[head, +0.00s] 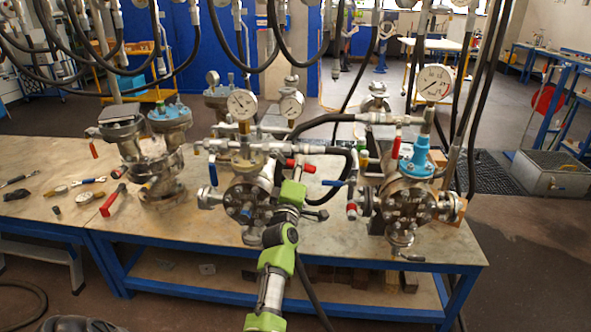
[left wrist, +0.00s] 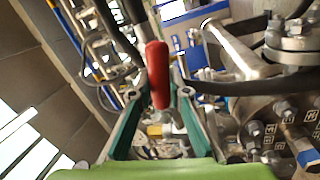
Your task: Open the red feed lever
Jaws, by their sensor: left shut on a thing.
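The red feed lever (head: 301,166) shows in the head view as a short red handle on the pipework above the middle flanged vessel (head: 250,198). In the left wrist view the red lever (left wrist: 157,75) stands between the two fingers. My left gripper (head: 298,178) reaches up to it from the front, its green body in front of the middle vessel. In the left wrist view the left gripper (left wrist: 162,100) is shut on the lever, one finger on each side. The lever's pivot is hidden. My right gripper is not in view.
A second vessel (head: 408,203) stands at the right, and a blue-topped one (head: 168,118) at the left. A blue-handled valve (head: 333,183) and dark hoses (head: 330,118) are close by. Loose tools lie on the bench's (head: 30,170) left part. Black cables hang above.

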